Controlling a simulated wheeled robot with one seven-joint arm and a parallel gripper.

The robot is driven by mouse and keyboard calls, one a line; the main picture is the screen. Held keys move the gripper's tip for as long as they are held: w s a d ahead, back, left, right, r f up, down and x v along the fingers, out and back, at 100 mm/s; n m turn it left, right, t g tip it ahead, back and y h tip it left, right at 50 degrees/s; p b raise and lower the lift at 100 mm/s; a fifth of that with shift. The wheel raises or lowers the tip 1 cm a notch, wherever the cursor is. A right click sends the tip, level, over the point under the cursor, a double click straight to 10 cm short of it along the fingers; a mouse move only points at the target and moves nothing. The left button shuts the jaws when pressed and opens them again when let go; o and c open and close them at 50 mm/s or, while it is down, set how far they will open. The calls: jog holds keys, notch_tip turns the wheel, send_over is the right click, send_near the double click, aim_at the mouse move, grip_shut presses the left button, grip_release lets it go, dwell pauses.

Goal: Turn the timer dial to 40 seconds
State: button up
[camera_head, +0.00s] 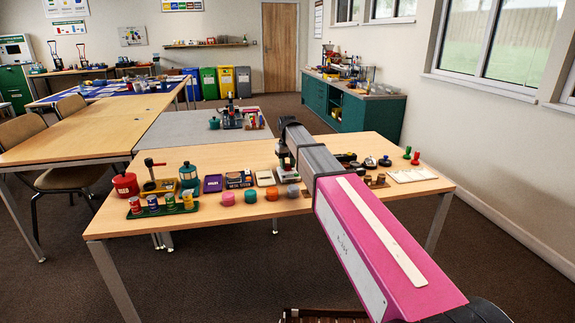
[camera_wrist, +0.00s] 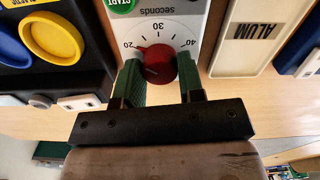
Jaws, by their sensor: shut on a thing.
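In the wrist view the red timer dial (camera_wrist: 158,64) sits on the white timer face (camera_wrist: 184,13), with 20 at its left, 30 above and 40 at its right. My gripper (camera_wrist: 159,80) is shut on the dial, one green finger on each side. In the head view my gripper (camera_head: 286,161) is low over the table, above the white timer (camera_head: 289,177); the dial is hidden there.
In the wrist view a beige ALUM tray (camera_wrist: 236,43) is close on the right. A black box (camera_wrist: 85,75) with blue and yellow round parts is close on the left. Jars, cups and weights crowd the table (camera_head: 200,235); its front edge is clear.

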aim_at(287, 165)
jog(key=m, duration=0.5)
jog(key=shift+m, duration=0.3)
jog(key=m, duration=1.6)
jog(key=shift+m, duration=0.3)
jog(key=o, duration=0.9)
jog(key=shift+r, duration=0.1)
notch_tip(287, 165, up, 11)
jog(key=shift+f, duration=0.15)
